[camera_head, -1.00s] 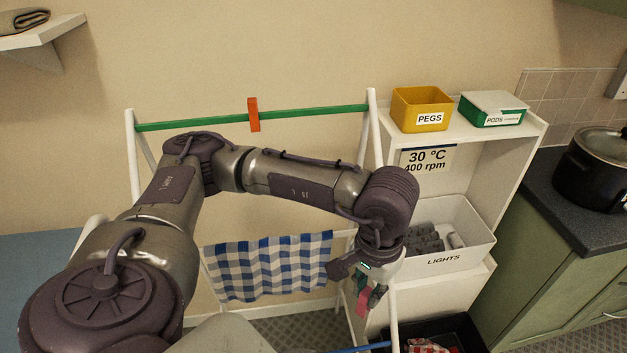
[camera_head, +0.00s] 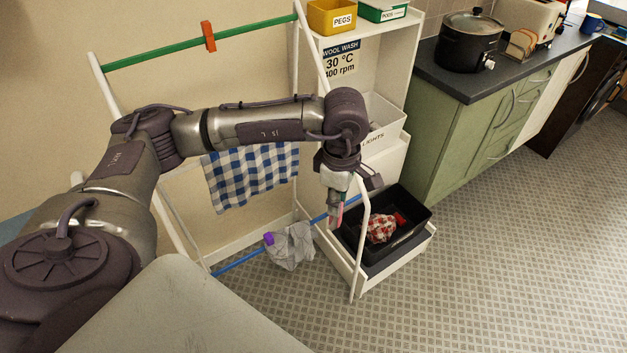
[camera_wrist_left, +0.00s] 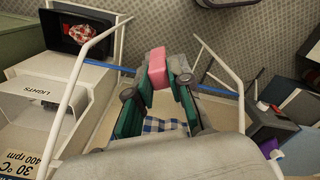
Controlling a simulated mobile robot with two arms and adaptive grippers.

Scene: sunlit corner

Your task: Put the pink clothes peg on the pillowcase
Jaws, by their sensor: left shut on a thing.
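My left gripper (camera_head: 338,212) points down in front of the drying rack's right side. It is shut on the pink clothes peg (camera_head: 340,210). In the left wrist view the pink peg (camera_wrist_left: 159,68) sits between the green fingertips (camera_wrist_left: 159,84). A pale grey cloth (camera_head: 291,246), which may be the pillowcase, hangs on the low blue rail (camera_head: 240,262), left of and apart from the gripper. A purple peg (camera_head: 268,239) is at its upper left. A blue-and-white checked cloth (camera_head: 250,175) hangs higher. My right gripper is not in view.
An orange peg (camera_head: 208,37) is on the green top rail (camera_head: 160,51). A white rack leg (camera_head: 361,245) stands close beside my gripper. A black crate (camera_head: 419,219) with a red-and-white cloth is behind it. Open floor (camera_head: 500,240) lies to the right.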

